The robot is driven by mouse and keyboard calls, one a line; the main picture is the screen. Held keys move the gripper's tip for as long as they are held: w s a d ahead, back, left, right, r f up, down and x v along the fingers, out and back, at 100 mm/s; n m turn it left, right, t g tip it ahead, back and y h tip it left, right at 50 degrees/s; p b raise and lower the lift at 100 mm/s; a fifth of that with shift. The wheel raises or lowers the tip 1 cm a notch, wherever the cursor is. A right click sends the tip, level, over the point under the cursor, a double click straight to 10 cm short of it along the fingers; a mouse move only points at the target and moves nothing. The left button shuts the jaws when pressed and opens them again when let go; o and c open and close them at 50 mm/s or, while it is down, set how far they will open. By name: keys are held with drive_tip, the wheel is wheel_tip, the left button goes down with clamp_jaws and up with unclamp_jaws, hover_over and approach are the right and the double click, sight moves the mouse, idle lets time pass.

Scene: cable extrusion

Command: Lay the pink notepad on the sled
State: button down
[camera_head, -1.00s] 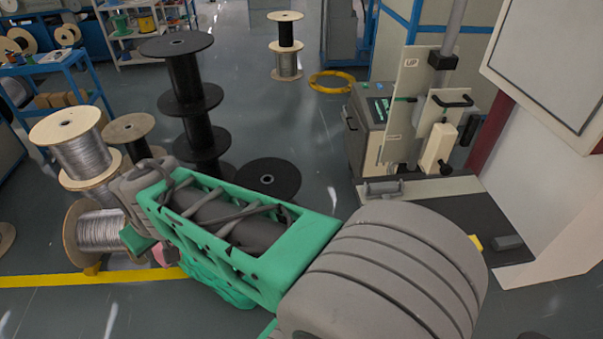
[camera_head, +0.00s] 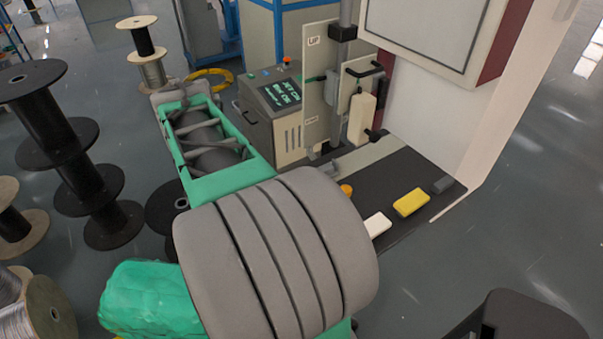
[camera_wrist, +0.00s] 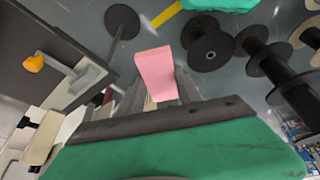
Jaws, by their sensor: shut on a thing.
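The pink notepad (camera_wrist: 155,72) is held between the fingers of my gripper (camera_wrist: 160,88), which is shut on it, in the wrist view. It sticks out past the fingertips, with the floor and spools behind it. In the head view my arm hides the gripper and the notepad. A grey metal piece (camera_wrist: 88,80), possibly the sled, lies on the dark machine table to the left of the notepad in the wrist view. In the head view it is partly hidden behind my arm; I cannot tell for sure that it is the sled.
A control box (camera_head: 275,115) and upright plate (camera_head: 320,85) stand behind. Black spools (camera_head: 70,150) stand at left.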

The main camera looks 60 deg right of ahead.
drive_tip(key=s+d+r+m+g+b, duration=0.1)
drive_tip(key=s+d+m+g, duration=0.1)
drive_tip(key=s+d+m, duration=0.75)
drive_tip(key=s+d+r+m+g+b, duration=0.15)
drive_tip(key=s+d+m, duration=0.25)
drive_tip(key=s+d, duration=1)
drive_tip(key=shift+g, duration=0.45)
drive_tip(key=w+f, duration=0.3)
drive_tip(key=w+f+p, duration=0.1)
drive_tip(key=w+f, duration=0.2)
drive_tip(key=w+a+f+p, duration=0.1)
drive_tip(key=w+f, duration=0.2)
drive_tip(key=f, duration=0.1)
drive_tip(key=shift+w, duration=0.2)
wheel_tip(320, 180, down, 3)
drive_tip(key=shift+r+p, duration=0.1)
drive_tip(key=shift+p, duration=0.4)
drive_tip(key=shift+f+b, duration=0.3)
drive_tip(key=shift+f, duration=0.05)
drive_tip(key=c, duration=0.8)
unclamp_jaws()
drive_tip(key=shift+r, duration=0.1)
